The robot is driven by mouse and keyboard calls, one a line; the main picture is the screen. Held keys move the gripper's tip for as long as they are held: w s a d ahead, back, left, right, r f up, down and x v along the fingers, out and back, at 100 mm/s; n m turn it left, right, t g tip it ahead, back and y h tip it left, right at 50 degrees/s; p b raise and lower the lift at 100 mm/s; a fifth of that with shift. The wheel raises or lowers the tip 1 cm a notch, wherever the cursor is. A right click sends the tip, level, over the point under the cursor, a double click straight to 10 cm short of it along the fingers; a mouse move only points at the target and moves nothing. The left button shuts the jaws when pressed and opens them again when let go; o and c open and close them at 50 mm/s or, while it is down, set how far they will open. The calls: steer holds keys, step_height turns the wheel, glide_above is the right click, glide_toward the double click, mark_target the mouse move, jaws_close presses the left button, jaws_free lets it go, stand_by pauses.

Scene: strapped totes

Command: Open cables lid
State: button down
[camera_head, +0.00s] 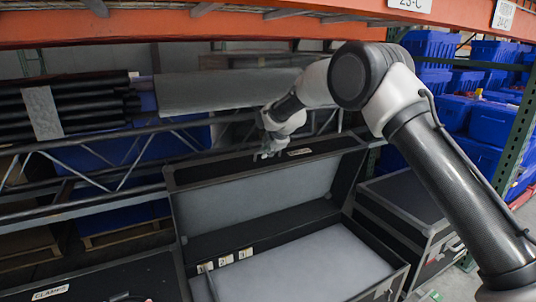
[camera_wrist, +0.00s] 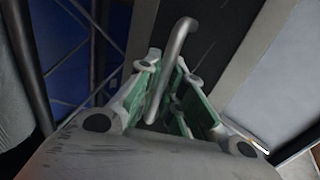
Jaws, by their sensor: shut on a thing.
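The large black case (camera_head: 385,262) stands open in the middle of the head view, with a pale grey interior. Its lid (camera_head: 255,190) is raised at the back, inner grey face toward the camera. A small label on the lid's edge is too small to read. My gripper (camera_head: 268,150) is at the lid's upper edge, left of that label. In the wrist view, my gripper (camera_wrist: 175,82) has its green-padded fingers shut around a bent metal handle (camera_wrist: 179,42) beside the lid's dark edge. The handle's lower part is partly hidden between the fingers.
A case labelled CLAMPS (camera_head: 120,281) stands at the left, and another closed black case (camera_head: 410,205) at the right. An orange shelf beam (camera_head: 180,27) crosses above. A metal truss (camera_head: 100,150) and black tubes (camera_head: 75,108) lie behind. Blue bins (camera_head: 490,122) fill the right shelf.

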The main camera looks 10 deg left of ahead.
steer(key=shift+w+a, duration=0.1)
steer(key=c, duration=1.5)
jaws_free()
steer(key=shift+c, duration=0.2)
steer(key=v, duration=1.2)
steer(key=shift+r, duration=0.15)
